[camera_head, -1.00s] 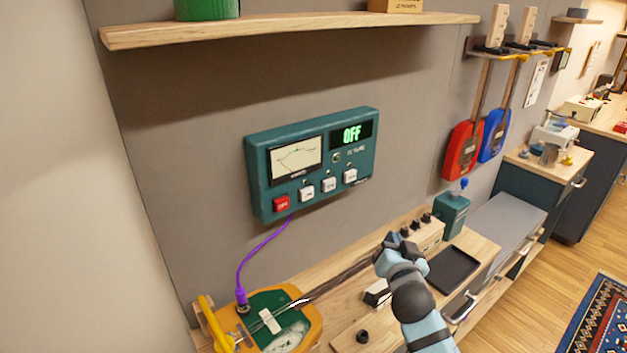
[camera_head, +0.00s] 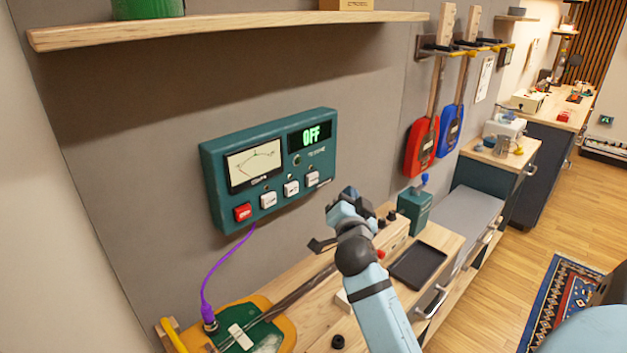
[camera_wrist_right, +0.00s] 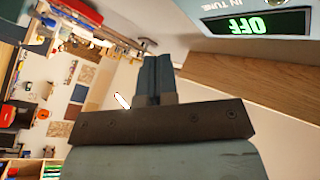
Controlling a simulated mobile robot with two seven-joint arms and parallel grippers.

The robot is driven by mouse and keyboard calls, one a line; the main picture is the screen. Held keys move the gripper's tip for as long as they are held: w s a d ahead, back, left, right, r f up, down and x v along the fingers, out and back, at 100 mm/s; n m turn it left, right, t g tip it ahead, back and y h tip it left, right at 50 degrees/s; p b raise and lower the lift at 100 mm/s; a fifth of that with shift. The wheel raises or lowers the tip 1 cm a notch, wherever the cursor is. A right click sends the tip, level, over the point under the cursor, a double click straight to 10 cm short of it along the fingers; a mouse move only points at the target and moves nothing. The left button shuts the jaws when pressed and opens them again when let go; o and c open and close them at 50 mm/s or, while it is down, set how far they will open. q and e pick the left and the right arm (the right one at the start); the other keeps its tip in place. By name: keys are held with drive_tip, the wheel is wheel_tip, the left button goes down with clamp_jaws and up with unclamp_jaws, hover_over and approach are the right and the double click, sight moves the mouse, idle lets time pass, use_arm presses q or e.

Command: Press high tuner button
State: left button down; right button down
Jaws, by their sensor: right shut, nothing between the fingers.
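The teal tuner (camera_head: 270,165) is mounted on the grey wall in the head view. It has a needle meter and a display reading OFF in green. Along its lower edge are a red button (camera_head: 243,212) and three white buttons (camera_head: 291,188); their labels are too small to read. The display also shows at the upper right of the right wrist view (camera_wrist_right: 262,23). My right gripper (camera_head: 348,195) is right of and below the tuner, apart from the buttons. Its fingers are together and empty in the wrist view (camera_wrist_right: 157,75). My left gripper is not in view.
A wooden shelf (camera_head: 230,32) runs above the tuner. A purple cable (camera_head: 215,272) drops from it to an instrument on the bench. A black tray (camera_head: 418,265) and a teal box (camera_head: 414,208) stand right of my arm. Red and blue instruments hang at the right.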

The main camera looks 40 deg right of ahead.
sight(313, 179)
drive_tip(key=w+b, duration=0.1)
drive_tip(key=w, duration=0.6)
drive_tip(key=shift+a, duration=0.3)
idle(0.4)
idle(1.3)
drive_tip(key=shift+w+b, duration=0.5)
